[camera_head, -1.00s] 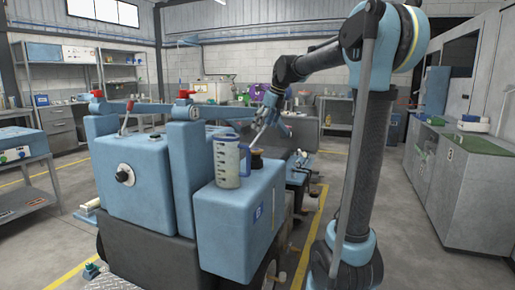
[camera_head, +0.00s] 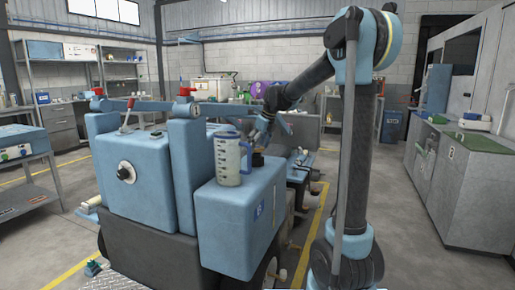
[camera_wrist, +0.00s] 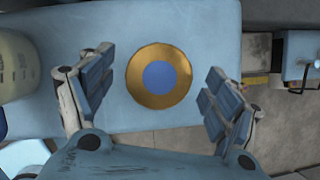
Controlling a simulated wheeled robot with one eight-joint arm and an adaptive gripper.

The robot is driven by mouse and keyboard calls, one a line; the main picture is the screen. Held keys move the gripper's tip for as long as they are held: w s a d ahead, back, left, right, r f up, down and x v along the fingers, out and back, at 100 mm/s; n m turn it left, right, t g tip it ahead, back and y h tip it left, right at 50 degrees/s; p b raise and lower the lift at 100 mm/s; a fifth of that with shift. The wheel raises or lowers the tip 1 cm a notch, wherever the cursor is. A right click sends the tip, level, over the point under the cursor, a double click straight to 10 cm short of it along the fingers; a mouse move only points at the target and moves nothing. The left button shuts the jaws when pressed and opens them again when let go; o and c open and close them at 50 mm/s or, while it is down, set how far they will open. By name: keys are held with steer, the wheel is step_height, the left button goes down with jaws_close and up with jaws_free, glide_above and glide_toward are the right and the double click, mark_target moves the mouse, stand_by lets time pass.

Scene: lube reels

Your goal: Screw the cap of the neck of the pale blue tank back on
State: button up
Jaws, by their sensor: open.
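The pale blue tank (camera_head: 238,212) is the box at the right of the blue machine, and its flat top (camera_wrist: 120,115) shows in the wrist view. A round brass-coloured piece with a blue middle (camera_wrist: 159,77) stands on this top. It looks dark and brownish in the head view (camera_head: 258,160). I cannot tell whether it is the cap on the neck or the neck alone. My gripper (camera_wrist: 158,76) is open above it, one finger on each side, apart from it. In the head view my gripper (camera_head: 262,136) points down over it.
A clear measuring jug with a blue handle (camera_head: 229,160) stands on the tank, close to the left of the round piece, and its edge shows in the wrist view (camera_wrist: 14,65). Red-topped blue posts (camera_head: 184,110) rise on the machine.

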steer(key=c, duration=1.2)
steer(key=m+t+h, duration=0.1)
steer(key=m, duration=0.4)
steer(key=shift+s+a, duration=0.1)
steer(key=shift+h, duration=0.3)
steer(key=o, duration=1.2)
